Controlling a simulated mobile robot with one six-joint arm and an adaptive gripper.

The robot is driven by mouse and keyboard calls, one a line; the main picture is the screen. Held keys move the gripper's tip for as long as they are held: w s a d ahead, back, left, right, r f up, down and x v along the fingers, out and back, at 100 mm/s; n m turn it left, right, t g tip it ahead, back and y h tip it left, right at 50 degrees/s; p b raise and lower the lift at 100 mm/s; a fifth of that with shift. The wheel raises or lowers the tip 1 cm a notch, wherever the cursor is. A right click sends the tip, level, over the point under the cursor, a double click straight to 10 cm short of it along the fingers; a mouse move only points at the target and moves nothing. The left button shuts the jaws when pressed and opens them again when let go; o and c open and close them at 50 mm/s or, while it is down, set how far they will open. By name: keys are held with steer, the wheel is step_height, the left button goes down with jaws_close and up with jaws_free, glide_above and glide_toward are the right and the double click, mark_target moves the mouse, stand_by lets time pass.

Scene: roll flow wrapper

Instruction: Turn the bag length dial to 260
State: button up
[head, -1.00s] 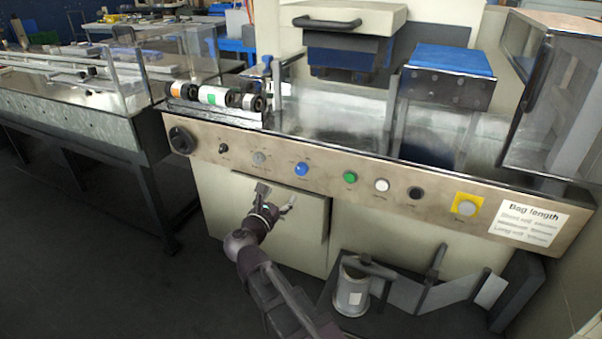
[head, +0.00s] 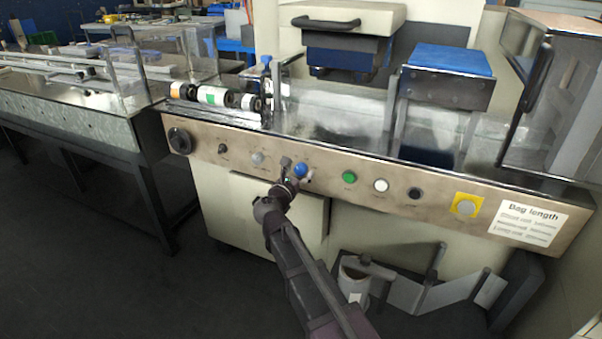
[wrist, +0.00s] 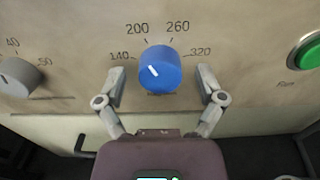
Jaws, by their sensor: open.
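The bag length dial is a blue knob (wrist: 160,68) on the machine's front panel, with 140, 200, 260 and 320 printed around it. Its white pointer mark leans up and left, roughly toward 200. The dial also shows in the head view (head: 300,170). My gripper (wrist: 160,72) is open, with one finger on each side of the dial. In the wrist view a gap shows between each finger and the knob. My gripper is also at the dial in the head view (head: 297,170).
A grey knob (wrist: 17,77) is left of the dial, and a green button (wrist: 307,52) is to its right. Farther right are a white button (head: 381,185), a black knob (head: 415,193) and a yellow-backed button (head: 466,206). A bag length card (head: 528,222) is at the right end.

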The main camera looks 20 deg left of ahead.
steer(key=shift+w, duration=0.1)
steer(key=shift+c, duration=0.2)
steer(key=c, duration=1.1)
steer(key=shift+d+f, duration=0.1)
steer(key=shift+d, duration=0.2)
steer(key=shift+a, duration=0.15)
steer(key=shift+s, duration=0.25)
steer(key=shift+w+a+m, duration=0.1)
steer(key=shift+w+m, duration=0.05)
steer(key=shift+m, duration=0.65)
steer(key=m, duration=0.2)
steer(key=shift+m, duration=0.4)
steer(key=m, duration=0.5)
steer(key=shift+w+a, duration=0.1)
steer(key=shift+m, duration=0.3)
